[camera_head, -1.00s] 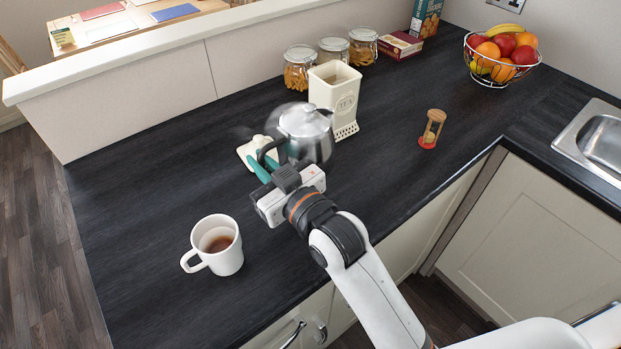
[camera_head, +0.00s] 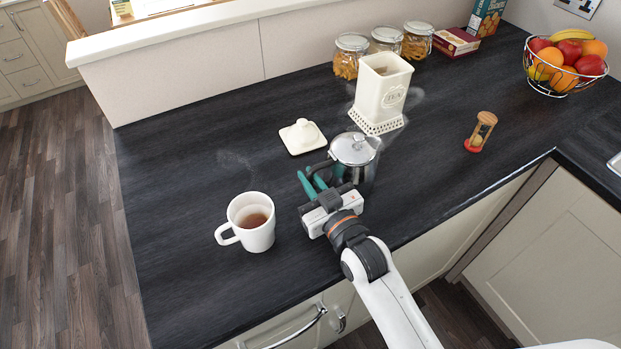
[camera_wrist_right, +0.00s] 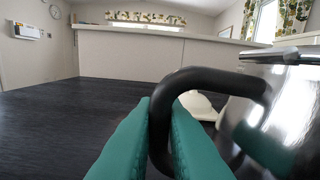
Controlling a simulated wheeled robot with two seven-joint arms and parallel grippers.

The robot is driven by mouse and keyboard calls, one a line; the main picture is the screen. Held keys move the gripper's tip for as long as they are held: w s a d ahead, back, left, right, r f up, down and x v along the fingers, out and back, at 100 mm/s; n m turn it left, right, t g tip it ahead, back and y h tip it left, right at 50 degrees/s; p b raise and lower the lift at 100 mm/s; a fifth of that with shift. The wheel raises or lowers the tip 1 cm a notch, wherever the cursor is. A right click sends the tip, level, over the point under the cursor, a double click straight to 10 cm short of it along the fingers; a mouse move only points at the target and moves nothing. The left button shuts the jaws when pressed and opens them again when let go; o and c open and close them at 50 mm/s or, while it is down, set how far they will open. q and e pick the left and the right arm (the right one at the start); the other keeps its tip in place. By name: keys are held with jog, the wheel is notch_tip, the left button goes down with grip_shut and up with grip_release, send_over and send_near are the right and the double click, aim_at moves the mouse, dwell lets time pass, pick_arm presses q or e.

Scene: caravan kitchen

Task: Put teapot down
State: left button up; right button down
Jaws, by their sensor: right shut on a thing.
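The teapot (camera_head: 355,152), silver-lidded with a shiny body and black handle, is upright over the dark counter in the head view. My right gripper (camera_head: 313,183) has its teal fingers shut on the handle. In the right wrist view the black handle (camera_wrist_right: 215,80) passes between the teal fingers (camera_wrist_right: 160,125), and the shiny teapot body (camera_wrist_right: 285,110) fills the right side. The teapot's base is partly hidden, so I cannot tell whether it touches the counter. My left gripper is not in view.
A white mug of tea (camera_head: 257,235) stands left of my gripper. Behind the teapot are a cream lid (camera_head: 301,137) and open tea canister (camera_head: 383,93). An hourglass (camera_head: 481,131) stands right; jars (camera_head: 351,56) line the back. The counter left of the lid is clear.

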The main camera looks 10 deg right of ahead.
jog(key=c, duration=1.8)
grip_release()
jog(key=shift+f, duration=0.1)
jog(key=o, duration=0.3)
jog(key=shift+s+d, duration=0.1)
jog(key=shift+s, duration=0.2)
jog(key=b+v, duration=0.1)
jog(key=v, duration=1)
jog(key=shift+s+b, duration=0.15)
jog(key=shift+b, duration=0.25)
